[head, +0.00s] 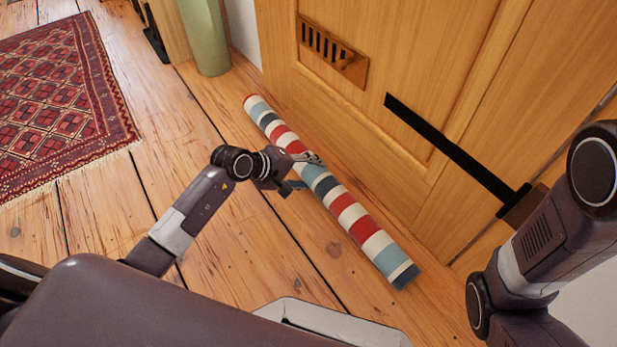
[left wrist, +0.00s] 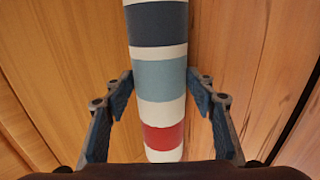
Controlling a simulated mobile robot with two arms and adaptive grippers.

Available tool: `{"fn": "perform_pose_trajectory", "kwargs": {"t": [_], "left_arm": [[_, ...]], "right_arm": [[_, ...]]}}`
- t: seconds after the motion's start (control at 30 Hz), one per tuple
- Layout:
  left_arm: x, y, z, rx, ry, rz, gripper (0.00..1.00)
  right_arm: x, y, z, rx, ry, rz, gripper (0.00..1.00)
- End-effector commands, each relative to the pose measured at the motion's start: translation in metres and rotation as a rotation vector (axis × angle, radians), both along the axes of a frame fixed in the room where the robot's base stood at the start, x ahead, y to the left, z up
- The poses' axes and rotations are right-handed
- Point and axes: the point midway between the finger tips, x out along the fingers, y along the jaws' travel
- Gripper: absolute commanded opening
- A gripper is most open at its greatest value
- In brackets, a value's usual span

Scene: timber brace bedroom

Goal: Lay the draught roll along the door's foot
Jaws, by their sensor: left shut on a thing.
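The draught roll (head: 350,215) is a long striped tube in red, white, pale blue and navy. In the head view it lies lengthwise beside the foot of the wooden door (head: 400,150), nearly parallel to it, with a narrow gap along part of its length. I cannot tell whether it touches the floor. My left gripper (head: 300,172) is shut on the roll near its middle. In the left wrist view the fingers sit on both sides of the roll (left wrist: 160,80). My right arm shows at the right, but its gripper is out of view.
A slotted brass plate (head: 333,52) and a long black strap (head: 450,147) are on the door. A green cylinder (head: 205,35) stands at the top. A red patterned rug (head: 60,95) lies at the left. Floorboards (head: 120,215) between rug and roll are clear.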

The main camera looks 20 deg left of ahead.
Motion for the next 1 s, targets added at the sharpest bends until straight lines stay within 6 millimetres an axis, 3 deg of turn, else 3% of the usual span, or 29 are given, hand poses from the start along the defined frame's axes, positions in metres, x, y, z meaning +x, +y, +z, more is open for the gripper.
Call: {"fn": "perform_pose_trajectory", "kwargs": {"t": [0.23,0.27,0.3,0.67,1.0], "left_arm": [[0.003,0.0,0.001,-0.003,-0.01,0.002,0.0],[0.0,0.001,-0.003,0.001,-0.001,0.0,0.53],[0.0,0.0,-0.003,0.001,-0.001,0.0,0.57],[-0.001,0.002,0.0,0.0,-0.002,0.0,0.58],[-0.031,0.026,0.04,0.005,0.0,-0.001,0.58]], "right_arm": [[0.001,0.0,-0.002,0.0,0.001,0.0,0.0],[0.001,0.0,-0.002,0.0,0.002,0.0,0.0],[0.001,0.0,-0.002,0.0,0.002,0.0,0.0],[0.001,0.0,0.001,0.0,0.002,0.0,0.0],[0.001,0.0,0.04,0.0,0.002,-0.001,0.0]]}}
